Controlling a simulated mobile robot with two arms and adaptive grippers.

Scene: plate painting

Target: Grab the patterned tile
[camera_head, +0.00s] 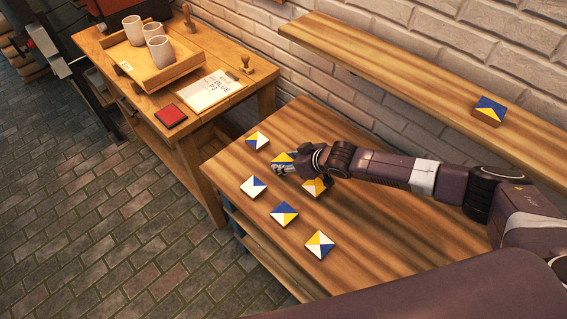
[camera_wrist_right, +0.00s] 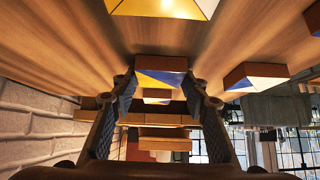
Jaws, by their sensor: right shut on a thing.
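My right gripper (camera_head: 280,167) reaches in from the right over the table. It is shut on a patterned tile (camera_head: 284,157) with a blue and yellow face. In the wrist view the tile (camera_wrist_right: 160,76) sits between the two fingertips. Several other patterned tiles lie on the table: one behind the gripper (camera_head: 257,140), one in front of it (camera_head: 254,187), one farther toward the front (camera_head: 284,214), and one nearest the front (camera_head: 320,244). My left gripper is out of view.
A blue and yellow tile (camera_head: 489,110) lies on the wall shelf (camera_head: 405,75). A side table at the left holds a wooden tray (camera_head: 180,70) with cups, a printed sheet (camera_head: 211,90), a red pad (camera_head: 170,116) and a stamp (camera_head: 246,64). The table's right side is clear.

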